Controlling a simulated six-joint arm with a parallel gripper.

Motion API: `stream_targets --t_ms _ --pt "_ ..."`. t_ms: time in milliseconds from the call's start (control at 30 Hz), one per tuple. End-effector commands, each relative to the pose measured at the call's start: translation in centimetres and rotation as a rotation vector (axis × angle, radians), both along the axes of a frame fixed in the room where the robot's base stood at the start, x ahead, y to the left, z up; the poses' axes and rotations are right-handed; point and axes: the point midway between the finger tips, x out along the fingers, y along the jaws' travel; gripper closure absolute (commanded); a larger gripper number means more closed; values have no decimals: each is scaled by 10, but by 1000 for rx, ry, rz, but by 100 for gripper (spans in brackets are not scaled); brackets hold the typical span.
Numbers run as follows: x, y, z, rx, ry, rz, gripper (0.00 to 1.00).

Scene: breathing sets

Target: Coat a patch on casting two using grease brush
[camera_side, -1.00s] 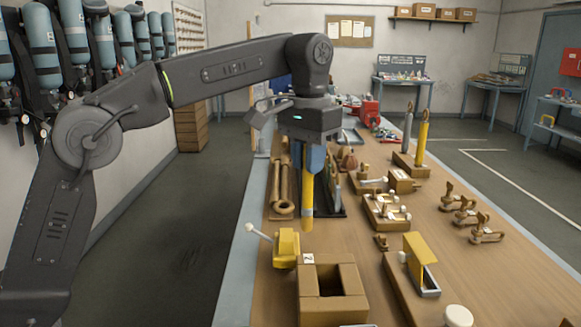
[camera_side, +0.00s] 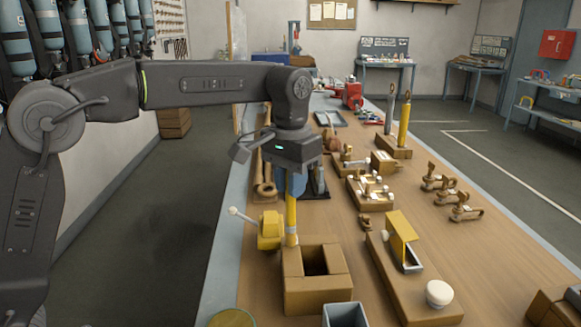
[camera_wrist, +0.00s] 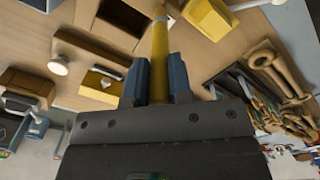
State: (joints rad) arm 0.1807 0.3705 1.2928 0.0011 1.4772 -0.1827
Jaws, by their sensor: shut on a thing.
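My gripper (camera_side: 291,184) is shut on a yellow-handled tool, which I take to be the grease brush (camera_side: 291,215). It is held upright, handle up, with a pale band near its lower end. That end is beside the back edge of a wooden block with a square opening (camera_side: 330,283); I cannot tell whether they touch. In the wrist view the brush (camera_wrist: 160,62) runs between the fingers (camera_wrist: 158,80). Three bronze-coloured castings (camera_side: 467,208) stand in a row at the right; no number is readable on them, so I cannot tell which is casting two.
A yellow clamp with a white-knobbed lever (camera_side: 270,230) stands just left of the brush. A wooden fixture with a yellow flap (camera_side: 400,225) is to the right. A grey open box (camera_side: 345,315) sits in front. The bench between fixture and castings is clear.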

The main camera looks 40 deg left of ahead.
Motion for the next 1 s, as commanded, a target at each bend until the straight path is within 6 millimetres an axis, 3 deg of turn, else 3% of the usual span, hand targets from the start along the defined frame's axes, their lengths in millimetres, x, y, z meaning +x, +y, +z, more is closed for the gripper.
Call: stream_targets --t_ms 1000 --pt "-67 -67 -2 0 3 -4 100"
